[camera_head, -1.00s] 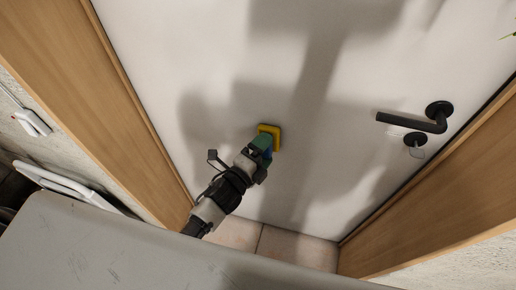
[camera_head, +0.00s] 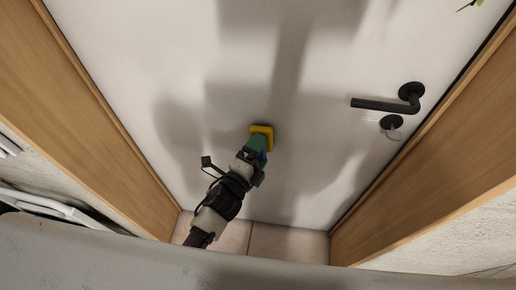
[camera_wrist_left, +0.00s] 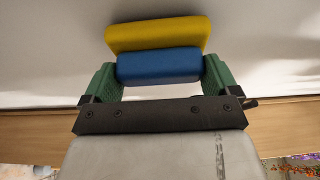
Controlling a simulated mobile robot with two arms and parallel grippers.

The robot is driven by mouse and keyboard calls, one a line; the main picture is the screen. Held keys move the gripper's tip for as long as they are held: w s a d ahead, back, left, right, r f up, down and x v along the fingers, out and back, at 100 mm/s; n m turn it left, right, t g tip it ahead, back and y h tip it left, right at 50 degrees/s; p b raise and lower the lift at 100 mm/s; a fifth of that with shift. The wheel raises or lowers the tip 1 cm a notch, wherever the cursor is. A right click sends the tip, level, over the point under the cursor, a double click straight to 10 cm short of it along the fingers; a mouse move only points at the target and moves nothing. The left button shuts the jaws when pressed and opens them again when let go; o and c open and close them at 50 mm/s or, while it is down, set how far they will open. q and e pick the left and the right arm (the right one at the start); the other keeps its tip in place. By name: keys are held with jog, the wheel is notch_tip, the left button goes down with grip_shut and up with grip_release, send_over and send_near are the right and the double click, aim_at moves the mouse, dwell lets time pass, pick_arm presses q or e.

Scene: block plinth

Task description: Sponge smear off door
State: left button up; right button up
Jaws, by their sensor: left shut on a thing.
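The white door (camera_head: 130,60) fills the middle of the head view, with my robot's shadow across it. My left gripper (camera_head: 259,149) is shut on a sponge with a yellow pad (camera_head: 262,131) that faces the door. In the left wrist view the green fingers of the left gripper (camera_wrist_left: 160,80) grip the sponge's blue back (camera_wrist_left: 160,66), and its yellow part (camera_wrist_left: 158,34) is on the far side. The sponge is at or very near the door surface; I cannot tell if it touches. I cannot make out a smear among the shadows. My right gripper is not in view.
A black door handle (camera_head: 388,104) with a lock (camera_head: 391,122) below it is on the door's right. Wooden frame posts stand at left (camera_head: 50,110) and right (camera_head: 425,150). Floor tiles (camera_head: 285,240) show below the door. A plant tip (camera_head: 468,4) shows at top right.

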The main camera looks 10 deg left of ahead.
pick_arm(q)
jog(key=shift+s, duration=2.55)
jog(key=shift+s, duration=0.1)
jog(key=shift+s+a, duration=0.1)
jog(key=shift+s, duration=1.3)
